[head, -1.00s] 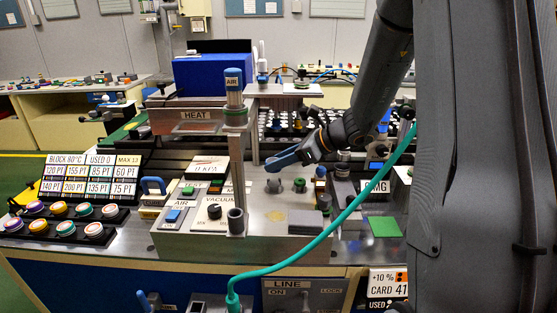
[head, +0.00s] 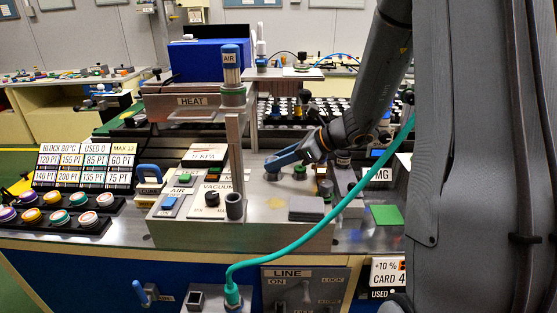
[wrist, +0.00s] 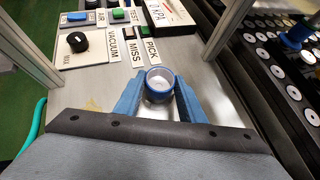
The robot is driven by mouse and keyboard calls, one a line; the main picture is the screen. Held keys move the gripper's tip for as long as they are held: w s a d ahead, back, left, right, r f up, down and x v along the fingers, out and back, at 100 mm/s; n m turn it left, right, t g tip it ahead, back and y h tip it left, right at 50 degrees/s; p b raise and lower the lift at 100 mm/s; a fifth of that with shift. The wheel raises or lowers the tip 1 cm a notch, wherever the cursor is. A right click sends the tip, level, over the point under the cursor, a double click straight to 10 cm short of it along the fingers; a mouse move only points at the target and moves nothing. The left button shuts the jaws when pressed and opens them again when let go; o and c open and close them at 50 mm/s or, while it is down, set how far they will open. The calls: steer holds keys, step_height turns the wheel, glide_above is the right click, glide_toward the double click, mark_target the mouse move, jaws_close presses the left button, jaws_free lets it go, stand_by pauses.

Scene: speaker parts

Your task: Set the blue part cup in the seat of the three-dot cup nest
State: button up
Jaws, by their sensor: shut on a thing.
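My gripper (wrist: 159,93) has blue fingers, one on each side of a round blue cup (wrist: 158,75) with a pale inside, and is shut on it. The cup is upright, its open top toward the wrist camera.
A black knob (wrist: 77,41) and buttons lie ahead on the console. A rack of round pieces (wrist: 275,70) is to the right. A teal hose (head: 300,250) crosses in front.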

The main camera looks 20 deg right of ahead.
steer(key=shift+f+b, duration=0.4)
steer(key=shift+f, duration=0.1)
steer(key=o, duration=1.3)
steer(key=shift+d, duration=0.1)
steer(key=b+v, duration=0.1)
steer(key=v, duration=0.6)
steer(key=shift+s+d+r, duration=0.15)
steer(key=shift+s+r, duration=0.05)
steer(key=shift+r, duration=0.05)
